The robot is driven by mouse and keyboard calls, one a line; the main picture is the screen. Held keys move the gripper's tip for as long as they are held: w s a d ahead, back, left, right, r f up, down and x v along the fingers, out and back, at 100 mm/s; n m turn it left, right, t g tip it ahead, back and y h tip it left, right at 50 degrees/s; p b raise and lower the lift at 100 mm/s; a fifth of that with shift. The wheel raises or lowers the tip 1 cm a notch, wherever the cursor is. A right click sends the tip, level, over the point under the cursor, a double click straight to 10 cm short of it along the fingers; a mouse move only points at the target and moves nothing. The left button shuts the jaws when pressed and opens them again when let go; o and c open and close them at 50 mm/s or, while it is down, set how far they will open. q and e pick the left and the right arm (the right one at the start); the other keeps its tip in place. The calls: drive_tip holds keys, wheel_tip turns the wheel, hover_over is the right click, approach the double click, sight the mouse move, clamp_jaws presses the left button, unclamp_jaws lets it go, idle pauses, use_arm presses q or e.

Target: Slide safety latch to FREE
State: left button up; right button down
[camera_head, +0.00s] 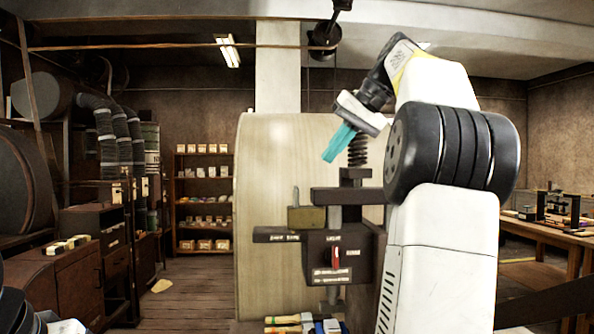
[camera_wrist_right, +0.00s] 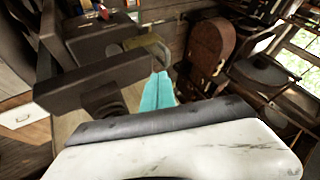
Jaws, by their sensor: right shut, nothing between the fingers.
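The press (camera_head: 343,235) stands in the middle of the head view, a dark metal body in front of a pale curved panel. A small red latch (camera_head: 335,257) sits upright on its front face, below a small white label and left of another; the lettering is too small to read surely. My right gripper (camera_head: 328,158) is above the press, well clear of the latch. Its teal fingers are together and empty, pointing down and left. In the right wrist view the teal fingertips (camera_wrist_right: 159,82) lie beside a dark bar of the press (camera_wrist_right: 95,82). My left gripper is not visible.
A brass-coloured block (camera_head: 306,218) sits on the press, left of its column. A coiled spring (camera_head: 357,150) stands above, close to my right gripper. Tools with coloured handles (camera_head: 288,320) lie below the press. A workbench (camera_head: 545,228) stands far right. Space left of the press is open floor.

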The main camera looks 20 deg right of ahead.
hover_over(292, 208)
drive_tip(key=d, duration=0.4)
drive_tip(key=f, duration=0.7)
drive_tip(key=shift+s+d+f, duration=0.1)
drive_tip(key=shift+s+d, duration=0.05)
drive_tip(key=shift+s, duration=0.2)
drive_tip(key=shift+w+a, duration=0.3)
drive_tip(key=shift+a, duration=0.75)
drive_tip(key=shift+w+a, duration=0.25)
drive_tip(key=shift+a, duration=0.8)
drive_tip(key=shift+s+d+r, duration=0.2)
drive_tip(key=shift+s+r, duration=0.05)
drive_tip(key=shift+r, duration=0.25)
drive_tip(key=v, duration=0.7)
drive_tip(key=shift+f, duration=0.2)
